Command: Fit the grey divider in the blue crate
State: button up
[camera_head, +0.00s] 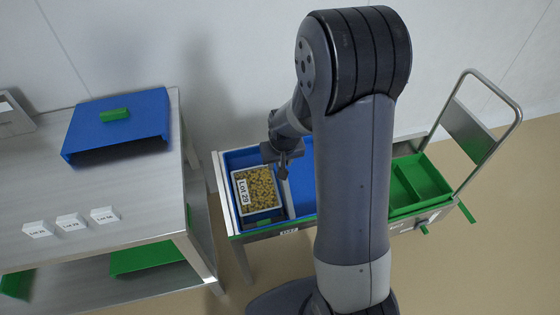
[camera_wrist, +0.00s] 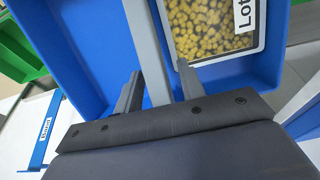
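The blue crate (camera_head: 240,158) sits on the left part of the cart, partly hidden by my arm. In the wrist view its blue inside (camera_wrist: 90,50) fills the upper part. The grey divider (camera_wrist: 144,35) shows as a long narrow strip across the crate, along the side of the tray of yellow pieces. My gripper (camera_wrist: 158,68) is over it, with one finger on each side of the strip. The left finger is close to the strip and a gap shows by the right finger. The gripper also shows over the crate in the head view (camera_head: 284,168). Whether the divider is seated is unclear.
A white tray of yellow pieces (camera_head: 262,188), labelled "Lot 29", stands in the crate's left part. A green divided crate (camera_head: 428,176) is on the cart's right. The left table holds a blue box (camera_head: 130,130) and small label cards (camera_head: 72,221).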

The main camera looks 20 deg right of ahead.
jog(key=shift+r+p, duration=0.5)
jog(key=shift+r, duration=0.05)
jog(key=p+v, duration=0.1)
jog(key=v, duration=1.1)
jog(key=shift+p, duration=0.35)
jog(key=shift+r, duration=0.1)
jog(key=b+x, duration=0.2)
jog(key=x, duration=1)
jog(key=shift+f, duration=0.25)
jog(key=shift+f+b, duration=0.5)
jog(key=shift+f, duration=0.05)
jog(key=shift+r+p, duration=0.45)
jog(key=shift+r, duration=0.05)
jog(key=shift+f, duration=0.1)
